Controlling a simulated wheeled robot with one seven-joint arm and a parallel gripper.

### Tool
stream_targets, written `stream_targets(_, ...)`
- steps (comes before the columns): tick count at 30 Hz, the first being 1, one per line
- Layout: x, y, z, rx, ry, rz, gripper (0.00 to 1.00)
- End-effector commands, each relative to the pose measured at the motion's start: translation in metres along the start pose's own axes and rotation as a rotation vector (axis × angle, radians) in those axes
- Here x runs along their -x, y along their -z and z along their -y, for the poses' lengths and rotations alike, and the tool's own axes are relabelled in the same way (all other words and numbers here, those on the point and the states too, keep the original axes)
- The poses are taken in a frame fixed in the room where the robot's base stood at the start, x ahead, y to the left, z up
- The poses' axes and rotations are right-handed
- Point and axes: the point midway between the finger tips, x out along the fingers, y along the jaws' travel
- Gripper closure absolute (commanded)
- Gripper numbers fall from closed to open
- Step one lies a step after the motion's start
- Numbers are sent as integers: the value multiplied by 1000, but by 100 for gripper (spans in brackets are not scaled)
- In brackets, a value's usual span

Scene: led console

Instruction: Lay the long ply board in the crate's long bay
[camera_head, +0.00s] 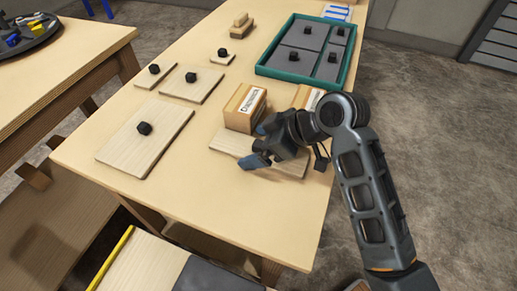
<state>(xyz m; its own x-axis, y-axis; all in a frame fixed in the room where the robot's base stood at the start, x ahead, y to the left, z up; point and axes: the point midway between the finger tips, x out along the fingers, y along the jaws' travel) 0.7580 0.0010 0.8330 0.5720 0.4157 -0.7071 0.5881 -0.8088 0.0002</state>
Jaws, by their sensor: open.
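A long pale ply board (232,143) lies flat on the table beneath my gripper. My gripper (262,144) is open, its blue fingers low over the middle of this board. Its handle is not visible behind the gripper, and I cannot tell whether the fingers touch the board. The teal crate (265,71) stands at the back right of the table. Its bays show dark grey panels with black knobs, including a long narrow one (328,66) along the right side.
A labelled carton (245,107) stands just behind the long board, and another (310,97) is partly hidden by my arm. Several knobbed ply boards, including a large one (147,150), lie to the left. Wooden blocks (240,27) sit at the back. The table's front is clear.

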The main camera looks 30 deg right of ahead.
Motion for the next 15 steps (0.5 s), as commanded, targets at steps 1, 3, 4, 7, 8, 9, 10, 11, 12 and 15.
stream_targets(1, 0, 0, 0, 0, 0, 0, 1)
stream_targets(3, 0, 0, 0, 0, 0, 0, 1)
stream_targets(4, 0, 0, 0, 0, 0, 0, 3)
stream_targets(7, 0, 0, 0, 0, 0, 0, 13)
stream_targets(8, 0, 0, 0, 0, 0, 0, 15)
stream_targets(9, 0, 0, 0, 0, 0, 0, 19)
stream_targets(10, 0, 0, 0, 0, 0, 0, 22)
stream_targets(11, 0, 0, 0, 0, 0, 0, 25)
stream_targets(12, 0, 0, 0, 0, 0, 0, 29)
stream_targets(15, 0, 0, 0, 0, 0, 0, 38)
